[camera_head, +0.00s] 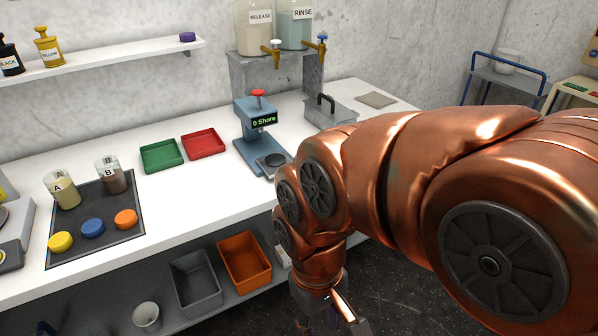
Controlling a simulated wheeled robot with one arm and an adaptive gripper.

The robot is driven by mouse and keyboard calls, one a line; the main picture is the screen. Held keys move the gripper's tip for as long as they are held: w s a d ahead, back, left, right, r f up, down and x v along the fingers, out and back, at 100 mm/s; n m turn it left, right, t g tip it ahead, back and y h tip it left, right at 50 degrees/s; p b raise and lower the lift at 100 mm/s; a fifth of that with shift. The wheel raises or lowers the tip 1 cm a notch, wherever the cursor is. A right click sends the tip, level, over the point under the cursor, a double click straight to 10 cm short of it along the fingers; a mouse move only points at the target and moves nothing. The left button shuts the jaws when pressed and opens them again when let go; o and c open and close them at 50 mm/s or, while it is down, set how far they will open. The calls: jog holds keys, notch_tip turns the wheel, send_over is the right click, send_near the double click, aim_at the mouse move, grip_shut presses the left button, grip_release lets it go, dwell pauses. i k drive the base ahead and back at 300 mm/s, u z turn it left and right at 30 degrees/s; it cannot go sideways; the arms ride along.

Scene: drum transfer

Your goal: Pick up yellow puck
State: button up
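The yellow puck (61,242) lies on a dark mat (100,252) on the white bench at the left, near the mat's front left corner. A blue puck (93,228) and an orange puck (126,219) lie in a row to its right. My gripper (338,328) is low at the bottom edge of the view, in front of the bench and far to the right of the yellow puck. It is partly cut off by the frame edge, and I cannot tell its opening.
Cups A (66,193) and B (112,178) stand behind the pucks. Green (161,156) and red (203,143) trays and a blue tester (257,128) stand farther right. Grey (196,283) and orange (245,263) bins sit on the lower shelf. The front bench strip is clear.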

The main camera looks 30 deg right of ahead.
aim_at(61, 242)
jog(key=z, duration=0.55)
jog(key=i, duration=0.6)
jog(key=u, duration=3.8)
jog(key=i, duration=2.05)
